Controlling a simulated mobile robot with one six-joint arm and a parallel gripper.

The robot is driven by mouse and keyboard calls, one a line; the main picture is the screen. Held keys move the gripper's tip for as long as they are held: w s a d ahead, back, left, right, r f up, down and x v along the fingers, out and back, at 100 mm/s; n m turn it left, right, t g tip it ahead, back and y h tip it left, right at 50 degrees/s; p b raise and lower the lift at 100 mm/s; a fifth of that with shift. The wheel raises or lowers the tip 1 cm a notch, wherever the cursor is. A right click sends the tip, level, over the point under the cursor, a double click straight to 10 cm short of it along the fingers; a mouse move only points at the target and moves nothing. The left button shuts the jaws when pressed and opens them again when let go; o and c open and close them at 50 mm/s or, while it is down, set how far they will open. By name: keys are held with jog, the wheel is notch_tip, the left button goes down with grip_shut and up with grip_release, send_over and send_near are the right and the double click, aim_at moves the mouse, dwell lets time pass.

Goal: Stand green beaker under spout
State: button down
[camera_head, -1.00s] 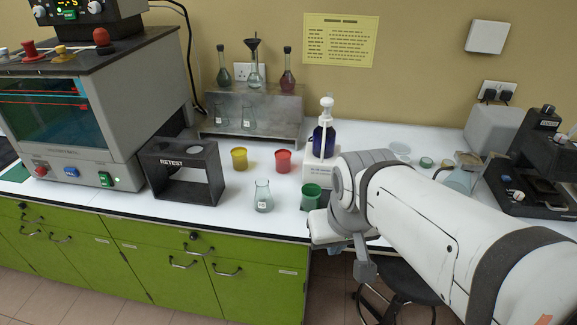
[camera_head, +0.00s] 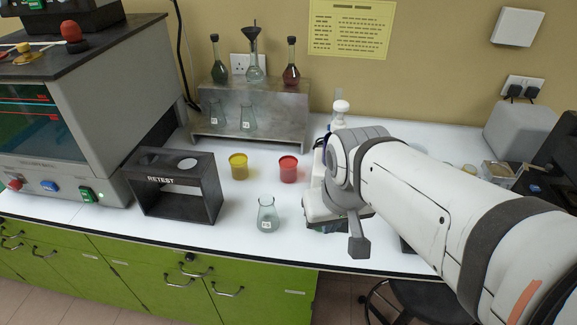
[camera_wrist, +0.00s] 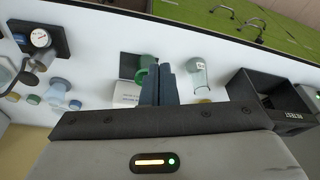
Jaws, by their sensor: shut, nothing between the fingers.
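The green beaker (camera_wrist: 147,66) shows in the wrist view, just beyond my fingertips and partly covered by them. It overlaps the right side of a dark square plate (camera_wrist: 130,64) in front of the dispenser's white base (camera_wrist: 126,94); I cannot tell whether it stands on the plate. In the head view my arm hides most of the beaker and dispenser; only the white pump top (camera_head: 341,107) and a bit of blue bottle show clearly. The spout is not clearly visible. My gripper (camera_wrist: 161,70) is shut and empty, its fingers together beside the beaker.
A clear flask (camera_head: 268,217) stands left of my gripper, near the bench's front edge. Yellow (camera_head: 238,168) and red (camera_head: 288,170) beakers stand behind it. A black RETEST stand (camera_head: 174,207) is farther left. A metal rack (camera_head: 275,124) with flasks stands at the back.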

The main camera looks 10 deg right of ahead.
jog(key=shift+s+d, duration=0.1)
jog(key=shift+s, duration=0.05)
jog(key=w+a+f+m+g+b, duration=0.1)
jog(key=w+a+f+m+g, duration=0.15)
jog(key=w+f+m, duration=0.75)
jog(key=shift+m+g, duration=0.25)
jog(key=shift+m, duration=0.15)
jog(key=f, duration=0.2)
jog(key=w+f, duration=0.1)
jog(key=f, duration=0.2)
jog(key=w+f, duration=0.1)
jog(key=f, duration=0.2)
jog(key=shift+w+d, duration=0.1)
jog(key=shift+d, duration=0.15)
jog(key=w+d, duration=0.1)
jog(key=w+d+p, duration=0.1)
jog(key=shift+d+f, duration=0.1)
jog(key=shift+d, duration=0.25)
jog(key=shift+w+d+p, duration=0.25)
jog(key=shift+p, duration=0.05)
